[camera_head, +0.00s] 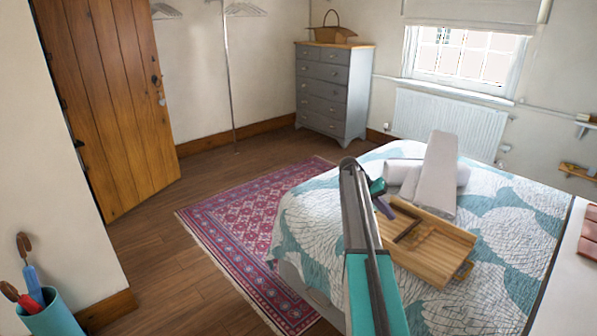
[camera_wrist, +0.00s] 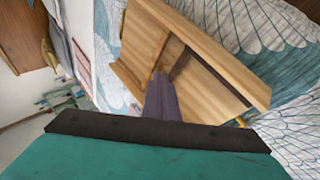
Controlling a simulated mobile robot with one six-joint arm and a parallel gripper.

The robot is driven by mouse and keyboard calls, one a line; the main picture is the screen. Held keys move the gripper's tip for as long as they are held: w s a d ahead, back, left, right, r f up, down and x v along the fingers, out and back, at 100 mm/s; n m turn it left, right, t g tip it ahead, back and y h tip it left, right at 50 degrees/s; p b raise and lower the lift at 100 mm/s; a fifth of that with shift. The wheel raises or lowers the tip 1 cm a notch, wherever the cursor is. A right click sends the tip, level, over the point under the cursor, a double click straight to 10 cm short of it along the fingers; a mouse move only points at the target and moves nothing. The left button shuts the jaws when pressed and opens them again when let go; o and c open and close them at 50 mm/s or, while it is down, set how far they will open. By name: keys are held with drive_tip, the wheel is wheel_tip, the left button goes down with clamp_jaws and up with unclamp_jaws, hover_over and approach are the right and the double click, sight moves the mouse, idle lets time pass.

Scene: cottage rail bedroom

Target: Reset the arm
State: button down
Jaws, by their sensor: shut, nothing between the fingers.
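My gripper (camera_head: 387,212) is above the bed, at the left edge of a wooden tray. Its purple fingers are together with nothing between them; they also show in the wrist view (camera_wrist: 161,85), pointing at the tray. The wooden tray (camera_head: 452,242) has a raised rim and a dark divider, and lies on the bed. It fills the upper middle of the wrist view (camera_wrist: 208,38). I cannot tell whether the fingertips touch it. My arm reaches up from the bottom of the head view and bends down at the top.
The bed (camera_head: 505,195) has a teal and white quilt, with grey rolled cloths (camera_head: 437,172) behind the tray. A red rug (camera_head: 245,235) lies left of it. A grey dresser (camera_head: 333,90), an open wooden door (camera_head: 110,95) and a teal umbrella holder (camera_head: 52,315) stand around. Wood floor is clear at left.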

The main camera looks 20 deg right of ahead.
drive_tip(key=s+a+f+n+t+y, duration=0.15)
drive_tip(key=a+f, duration=0.35)
drive_tip(key=a, duration=0.5)
drive_tip(key=s+a+f+n+t, duration=0.1)
drive_tip(key=a+f+n, duration=0.1)
drive_tip(key=a+f, duration=0.5)
drive_tip(key=s+a+f+n+t+y, duration=0.1)
drive_tip(key=a+f+n, duration=0.15)
drive_tip(key=a, duration=0.95)
drive_tip(key=s+a+f+n+t+y, duration=0.1)
drive_tip(key=s+a+f+y, duration=0.2)
drive_tip(key=a, duration=0.5)
drive_tip(key=s+a+f+n, duration=0.2)
drive_tip(key=s+a, duration=0.4)
drive_tip(key=a, duration=0.3)
drive_tip(key=s+a+f+n+t+y, duration=0.1)
drive_tip(key=s+a+f+y, duration=0.2)
drive_tip(key=a, duration=0.5)
drive_tip(key=s+f+g, duration=0.2)
drive_tip(key=s+f, duration=0.4)
drive_tip(key=s, duration=0.3)
drive_tip(key=s+f+g+h, duration=0.1)
drive_tip(key=s+f+g, duration=0.1)
drive_tip(key=s+f, duration=0.4)
drive_tip(key=s+f+g, duration=0.2)
drive_tip(key=s+f, duration=0.4)
drive_tip(key=s, duration=0.6)
drive_tip(key=shift+a, duration=0.15)
drive_tip(key=shift+h, duration=0.25)
